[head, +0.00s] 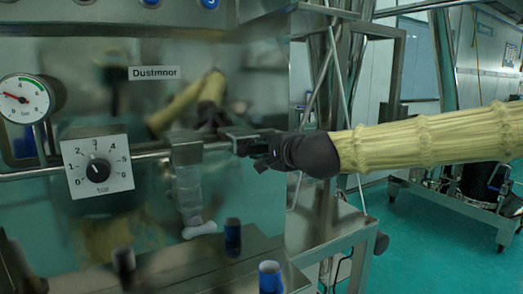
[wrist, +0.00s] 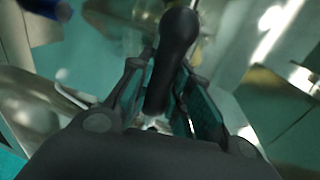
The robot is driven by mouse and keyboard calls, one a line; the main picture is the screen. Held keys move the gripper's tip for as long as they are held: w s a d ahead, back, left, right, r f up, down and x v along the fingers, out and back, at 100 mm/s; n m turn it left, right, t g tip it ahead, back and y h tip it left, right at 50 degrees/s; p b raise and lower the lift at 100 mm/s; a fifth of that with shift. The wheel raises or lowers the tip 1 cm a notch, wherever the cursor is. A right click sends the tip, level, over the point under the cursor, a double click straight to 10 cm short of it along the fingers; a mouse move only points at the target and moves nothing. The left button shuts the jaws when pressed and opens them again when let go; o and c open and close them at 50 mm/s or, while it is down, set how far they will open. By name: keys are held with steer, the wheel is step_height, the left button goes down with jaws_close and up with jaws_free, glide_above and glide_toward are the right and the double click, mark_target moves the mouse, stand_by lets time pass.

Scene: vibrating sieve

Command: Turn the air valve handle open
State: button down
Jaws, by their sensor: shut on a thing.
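The air valve handle (wrist: 176,40) is a black lever with a rounded, thicker end. In the wrist view it stands between the two fingers of my gripper (wrist: 160,78), which are shut on it. In the head view my gripper (head: 248,146) reaches in from the right at the end of the horizontal air pipe (head: 148,155), just right of a metal block (head: 186,152). There the handle is hidden or too dark to tell from the fingers. The lever's angle to the pipe cannot be told.
A pressure gauge (head: 22,98) with a red needle and a square bar dial (head: 97,168) are at left. A clear bowl (head: 188,190) hangs below the metal block. Blue-topped posts (head: 270,276) stand below. A shiny steel panel (head: 130,110) labelled Dustmoor is behind.

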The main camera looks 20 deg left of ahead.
steer(key=c, duration=1.3)
jaws_free()
steer(key=v, duration=1.2)
